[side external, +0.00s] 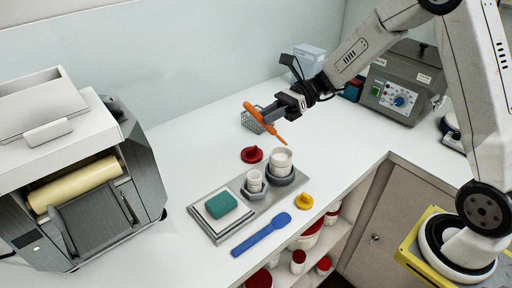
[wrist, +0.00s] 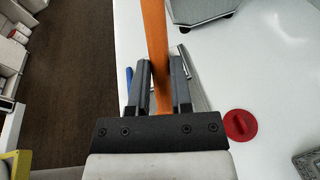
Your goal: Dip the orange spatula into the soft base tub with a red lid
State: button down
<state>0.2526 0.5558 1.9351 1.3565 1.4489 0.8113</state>
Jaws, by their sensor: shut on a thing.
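My gripper (side external: 268,113) is shut on the orange spatula (side external: 252,110), held tilted above the table behind the tubs, one end pointing down toward the right. In the wrist view the orange spatula (wrist: 155,30) passes between the fingers (wrist: 160,68). A larger white open tub (side external: 281,157) and a smaller white open tub (side external: 254,178) stand upright in grey holders on a metal tray (side external: 230,225). A red lid (side external: 252,155) lies on the table behind the tray; it also shows in the wrist view (wrist: 240,125). I cannot tell which tub it belongs to. The spatula is apart from both tubs.
A green sponge (side external: 222,205) sits at the tray's left. A blue spatula (side external: 262,233) and a yellow lid (side external: 304,201) lie near the front edge. The roller mill (side external: 75,190) stands left, a grey device (side external: 402,85) back right.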

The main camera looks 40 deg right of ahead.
aim_at(272, 133)
jog(key=shift+w+d+r+m+t+y, duration=0.25)
jog(key=shift+d+r+t, duration=0.1)
jog(key=shift+d, duration=0.2)
jog(key=shift+w+d+r+m+t+y, duration=0.15)
jog(key=shift+d+r+m+t+y, duration=0.15)
jog(key=shift+d, duration=0.25)
jog(key=shift+f, duration=0.2)
jog(key=shift+f, duration=3.95)
notch_tip(272, 133, up, 7)
jog(key=shift+a+f, duration=0.1)
jog(key=shift+f, duration=0.05)
